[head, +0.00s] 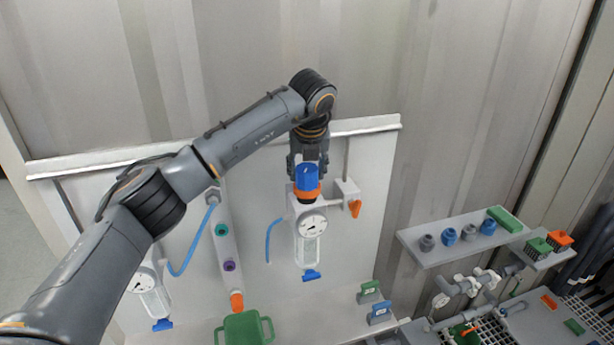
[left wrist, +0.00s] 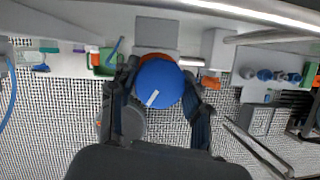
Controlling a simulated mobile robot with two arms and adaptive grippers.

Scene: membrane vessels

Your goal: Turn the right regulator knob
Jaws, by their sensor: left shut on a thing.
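The right regulator (head: 311,230) is mounted on the pale panel, with a round gauge and a clear bowl below. Its blue knob (head: 306,178) sits on top above an orange ring (head: 307,193). My left gripper (head: 308,168) comes down from above and is shut on the blue knob. In the left wrist view the round knob (left wrist: 160,84) with a white mark lies between the two fingers (left wrist: 158,95). The left regulator (head: 148,280) is partly hidden behind my left arm. My right gripper is not in view.
An orange valve handle (head: 355,208) is close to the right of the regulator. A blue hose (head: 270,240) hangs at its left. A shelf (head: 450,246) with several blue and grey fittings is at the right. A green container (head: 243,330) is below.

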